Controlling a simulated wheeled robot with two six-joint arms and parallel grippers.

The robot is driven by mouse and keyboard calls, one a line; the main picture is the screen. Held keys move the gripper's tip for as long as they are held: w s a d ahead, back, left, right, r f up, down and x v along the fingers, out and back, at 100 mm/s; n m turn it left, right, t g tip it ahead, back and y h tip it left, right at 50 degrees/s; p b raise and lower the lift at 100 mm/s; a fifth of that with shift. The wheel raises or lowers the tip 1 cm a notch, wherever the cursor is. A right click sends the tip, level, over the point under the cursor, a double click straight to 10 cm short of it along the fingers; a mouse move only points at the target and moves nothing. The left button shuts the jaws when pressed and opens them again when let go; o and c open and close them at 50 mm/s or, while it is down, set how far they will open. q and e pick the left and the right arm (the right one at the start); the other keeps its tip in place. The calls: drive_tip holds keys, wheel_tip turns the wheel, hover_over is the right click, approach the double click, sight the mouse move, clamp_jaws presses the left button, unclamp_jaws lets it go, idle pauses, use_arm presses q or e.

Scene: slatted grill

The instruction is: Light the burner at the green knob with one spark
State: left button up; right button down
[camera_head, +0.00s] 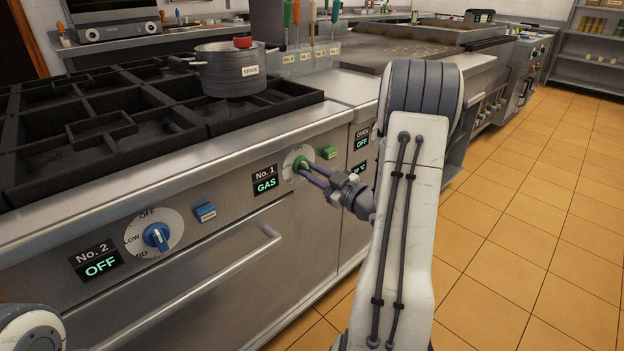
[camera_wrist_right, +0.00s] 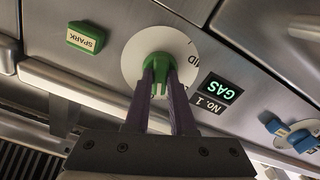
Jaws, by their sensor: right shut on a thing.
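The green knob (camera_head: 299,163) sits on a white dial on the stove's front panel. My right gripper (camera_head: 303,171) is shut on it; the right wrist view shows both purple fingers on either side of the green knob (camera_wrist_right: 158,66). The display beside it, labelled No. 1 (camera_head: 265,181), reads GAS. A green button (camera_head: 330,153) is to the right of the dial; in the right wrist view this button (camera_wrist_right: 86,38) is marked SPARK. My left gripper is not in view; only a part of my left arm shows at the lower left.
A blue knob (camera_head: 157,236) with display No. 2 (camera_head: 97,261) reading OFF and a blue button (camera_head: 205,212) are to the left. A pot (camera_head: 229,72) stands on the black grates (camera_head: 95,120). An oven handle (camera_head: 200,290) sticks out below. Tiled floor is clear on the right.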

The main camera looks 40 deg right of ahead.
drive_tip(key=shift+f+n+b, duration=0.1)
drive_tip(key=shift+n+b, duration=1.35)
drive_tip(key=shift+n, duration=0.35)
drive_tip(key=c, duration=0.8)
unclamp_jaws()
drive_tip(key=shift+o, duration=0.2)
drive_tip(key=s+p, duration=0.1)
drive_tip(key=s, duration=0.9)
drive_tip(key=shift+s+d, duration=0.2)
drive_tip(key=shift+d, duration=0.15)
